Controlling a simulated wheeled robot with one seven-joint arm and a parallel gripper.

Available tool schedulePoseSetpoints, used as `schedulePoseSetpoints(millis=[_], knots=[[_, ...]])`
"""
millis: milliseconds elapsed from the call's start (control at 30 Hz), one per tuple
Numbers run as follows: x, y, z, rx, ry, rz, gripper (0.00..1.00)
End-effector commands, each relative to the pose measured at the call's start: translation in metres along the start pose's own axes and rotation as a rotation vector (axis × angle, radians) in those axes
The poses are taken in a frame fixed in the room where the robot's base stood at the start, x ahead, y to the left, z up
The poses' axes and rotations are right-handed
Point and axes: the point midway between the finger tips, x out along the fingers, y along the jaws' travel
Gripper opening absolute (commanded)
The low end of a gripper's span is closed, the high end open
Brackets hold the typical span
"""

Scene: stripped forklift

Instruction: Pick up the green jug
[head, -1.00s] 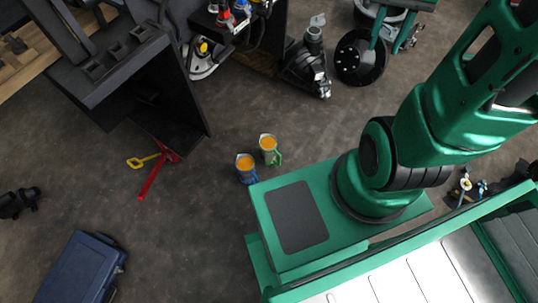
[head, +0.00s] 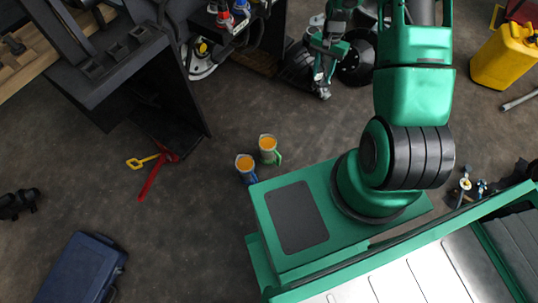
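The green jug (head: 268,155) stands upright on the floor in the head view, just beyond the corner of my green base. It has a green handle on its right side and orange contents at the top. A similar jug with a blue handle, the blue jug (head: 246,175), stands close by to its lower left. My gripper (head: 321,84) appears at the top of the view, well above and to the right of both jugs, in front of dark equipment. It is small and cluttered by the background, so its fingers cannot be made out clearly. The green jug is not in it.
A red and yellow tool (head: 153,173) lies on the floor to the left, beside a black forklift part (head: 150,75). A blue case (head: 82,268) lies at lower left. A yellow canister (head: 503,58) stands at upper right.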

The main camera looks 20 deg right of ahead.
Motion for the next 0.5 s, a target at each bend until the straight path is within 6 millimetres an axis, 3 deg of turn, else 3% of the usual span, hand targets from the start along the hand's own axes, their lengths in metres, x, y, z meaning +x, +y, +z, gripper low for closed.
schedulePoseSetpoints(millis=[33, 267, 500], knots=[[0.026, -0.005, 0.001, 0.015, -0.019, -0.004, 0.35], [0.131, -0.028, 0.006, 0.105, -0.077, -0.045, 0.35], [0.243, -0.042, 0.032, 0.22, -0.146, -0.089, 0.35]])
